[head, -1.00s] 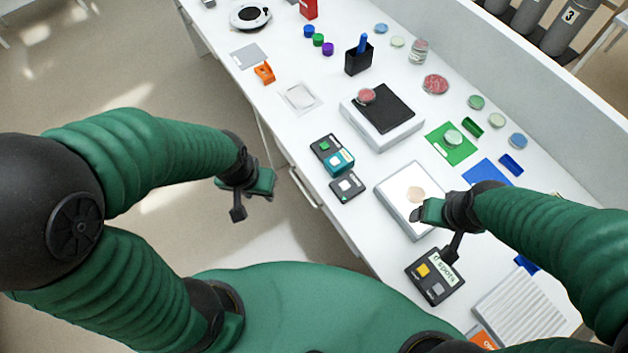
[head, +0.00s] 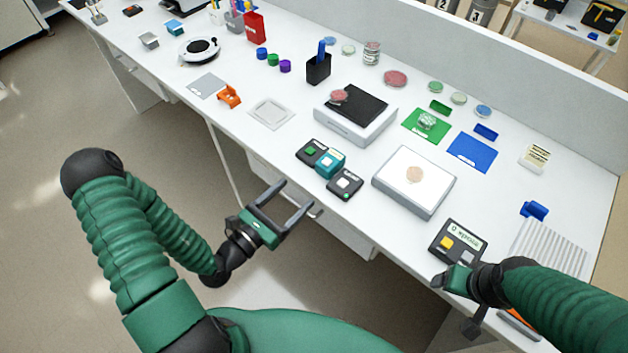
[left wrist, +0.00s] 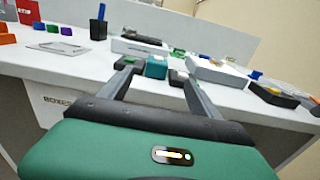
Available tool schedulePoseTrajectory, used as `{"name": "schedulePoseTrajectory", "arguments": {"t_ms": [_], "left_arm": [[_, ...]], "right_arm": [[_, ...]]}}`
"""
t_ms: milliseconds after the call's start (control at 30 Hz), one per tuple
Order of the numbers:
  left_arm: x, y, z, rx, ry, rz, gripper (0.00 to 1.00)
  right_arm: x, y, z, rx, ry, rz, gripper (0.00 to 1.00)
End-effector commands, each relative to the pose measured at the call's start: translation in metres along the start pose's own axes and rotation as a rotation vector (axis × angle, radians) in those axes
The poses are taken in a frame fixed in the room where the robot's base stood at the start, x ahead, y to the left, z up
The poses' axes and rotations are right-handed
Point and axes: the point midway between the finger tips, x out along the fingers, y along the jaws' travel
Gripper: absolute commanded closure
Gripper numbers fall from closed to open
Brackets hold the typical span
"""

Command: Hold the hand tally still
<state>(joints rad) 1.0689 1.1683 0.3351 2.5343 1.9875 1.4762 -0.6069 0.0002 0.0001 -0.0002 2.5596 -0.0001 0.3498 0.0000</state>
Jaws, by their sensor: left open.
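A small teal device with a pale button, which I take to be the hand tally (head: 329,163), stands near the bench's front edge between two dark button boxes. In the left wrist view the teal device (left wrist: 156,67) shows ahead, between the two finger tips. My left gripper (head: 300,198) is open and empty, off the bench's front edge, with its fingers pointing toward the devices and apart from them. My right gripper (head: 462,300) is at the front right, by the display box; its finger gap is not clear.
A dark box with a green button (head: 311,151) and one with a white button (head: 345,183) flank the teal device closely. A white light plate (head: 413,181) stands to the right, and a display box (head: 458,241) beyond it. A drawer handle (head: 316,211) juts below the edge.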

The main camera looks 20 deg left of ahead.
Motion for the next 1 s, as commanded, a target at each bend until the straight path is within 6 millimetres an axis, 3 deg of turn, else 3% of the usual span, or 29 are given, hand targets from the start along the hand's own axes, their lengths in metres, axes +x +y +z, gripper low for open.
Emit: {"name": "schedulePoseTrajectory", "arguments": {"t_ms": [400, 533, 700, 1000], "left_arm": [[0.101, -0.004, 0.002, 0.003, -0.002, -0.007, 0.27], [0.126, -0.004, 0.001, 0.002, -0.001, -0.006, 0.27], [0.143, -0.002, 0.001, 0.000, 0.000, -0.005, 0.27], [0.145, -0.002, 0.000, 0.000, 0.001, -0.005, 0.30]], "right_arm": [[-0.007, 0.000, -0.002, 0.000, 0.000, 0.000, 0.25], [-0.009, 0.000, -0.002, 0.000, -0.001, 0.000, 0.25], [-0.009, 0.000, -0.002, 0.000, -0.001, 0.000, 0.25], [-0.009, 0.000, -0.002, 0.000, -0.001, 0.000, 0.25]]}}
